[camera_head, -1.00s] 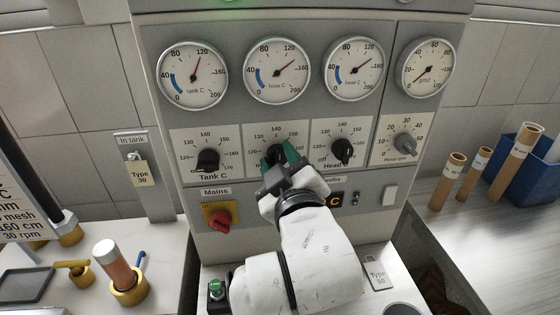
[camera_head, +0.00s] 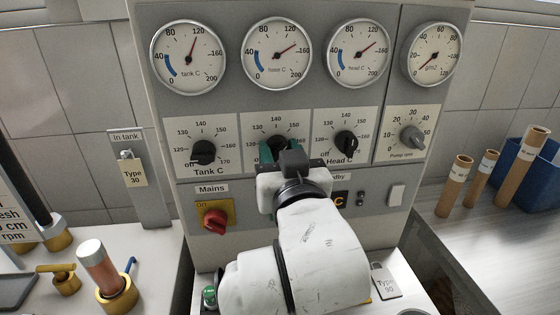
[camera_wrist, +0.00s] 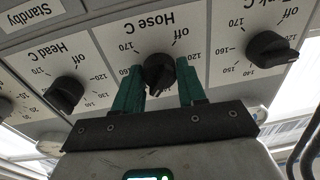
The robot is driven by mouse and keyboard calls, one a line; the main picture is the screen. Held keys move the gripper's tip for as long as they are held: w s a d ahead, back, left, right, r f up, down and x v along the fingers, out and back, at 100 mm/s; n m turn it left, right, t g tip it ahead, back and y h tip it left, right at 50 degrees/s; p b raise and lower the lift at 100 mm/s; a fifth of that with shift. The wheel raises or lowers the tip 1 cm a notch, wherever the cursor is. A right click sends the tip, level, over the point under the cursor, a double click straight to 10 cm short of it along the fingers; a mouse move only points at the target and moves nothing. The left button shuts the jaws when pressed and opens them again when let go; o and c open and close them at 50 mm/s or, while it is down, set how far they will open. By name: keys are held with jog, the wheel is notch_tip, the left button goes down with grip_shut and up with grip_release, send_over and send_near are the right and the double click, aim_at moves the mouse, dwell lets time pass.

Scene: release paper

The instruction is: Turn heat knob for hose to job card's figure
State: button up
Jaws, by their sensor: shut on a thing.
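The hose heat knob (camera_wrist: 157,72) is black and sits under the "Hose C" label in the wrist view. My gripper (camera_wrist: 161,68) has its green fingers at either side of this knob and is shut on it. The knob's mark points roughly to the middle of its scale, and the exact figure is hidden. In the head view my gripper (camera_head: 279,152) covers most of the knob and its label. The hose gauge (camera_head: 277,52) has its needle between 120 and 160. The job card (camera_head: 14,215) is cut off at the left edge, with no hose figure readable.
The tank knob (camera_head: 204,152) and head knob (camera_head: 346,143) flank the hose knob closely. The red mains switch (camera_head: 215,221) is below left, and the pump knob (camera_head: 412,138) is at right. Cardboard tubes (camera_head: 483,178) stand on the right counter.

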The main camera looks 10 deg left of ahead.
jog(key=shift+m, duration=0.6)
jog(key=o, duration=1)
jog(key=shift+s, duration=0.1)
jog(key=b+v, duration=0.2)
jog(key=v, duration=0.8)
jog(key=shift+s+d, duration=0.2)
jog(key=shift+s, duration=0.1)
